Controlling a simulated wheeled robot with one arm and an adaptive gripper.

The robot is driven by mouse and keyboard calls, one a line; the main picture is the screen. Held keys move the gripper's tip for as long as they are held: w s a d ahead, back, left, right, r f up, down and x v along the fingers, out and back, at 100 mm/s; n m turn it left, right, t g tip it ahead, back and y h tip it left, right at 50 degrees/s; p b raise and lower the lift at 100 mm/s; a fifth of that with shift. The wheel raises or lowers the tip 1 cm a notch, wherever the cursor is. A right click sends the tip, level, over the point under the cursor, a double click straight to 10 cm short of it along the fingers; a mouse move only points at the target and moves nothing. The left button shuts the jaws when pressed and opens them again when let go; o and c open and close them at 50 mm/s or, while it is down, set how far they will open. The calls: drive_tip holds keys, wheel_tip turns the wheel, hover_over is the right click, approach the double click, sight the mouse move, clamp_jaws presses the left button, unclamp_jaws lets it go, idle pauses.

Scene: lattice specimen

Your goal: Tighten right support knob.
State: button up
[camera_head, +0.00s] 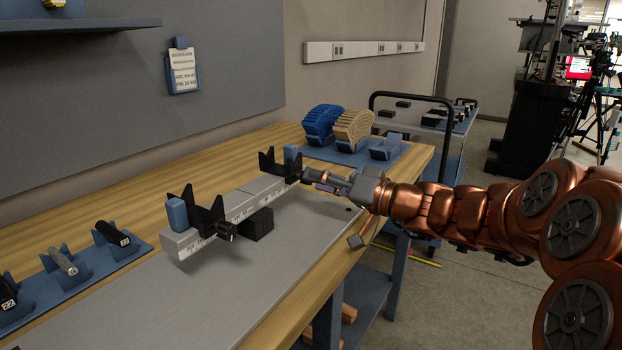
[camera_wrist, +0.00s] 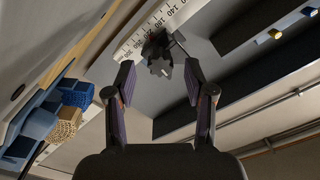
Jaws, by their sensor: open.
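The right support (camera_head: 279,167) is a black V-shaped bracket at the far end of the light grey scaled rail (camera_head: 262,190). Its black lobed knob (camera_wrist: 160,67) shows in the wrist view, beside the rail's printed scale (camera_wrist: 150,32). My gripper (camera_head: 315,181) is at the right support in the head view, where it hides the knob. In the wrist view my gripper (camera_wrist: 158,82) is open, with one finger on each side of the knob and visible gaps between. The left support (camera_head: 207,214) has a similar black knob (camera_head: 227,231).
A black block (camera_head: 258,223) sits beside the rail on the grey plate (camera_head: 245,275). Blue and tan lattice pieces (camera_head: 352,128) stand in a blue tray behind the right support. A blue rack (camera_head: 80,275) holds dark cylinders at left. The plate's front is clear.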

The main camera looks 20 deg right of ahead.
drive_tip(key=shift+x, duration=1.3)
drive_tip(key=shift+c, duration=0.3)
clamp_jaws()
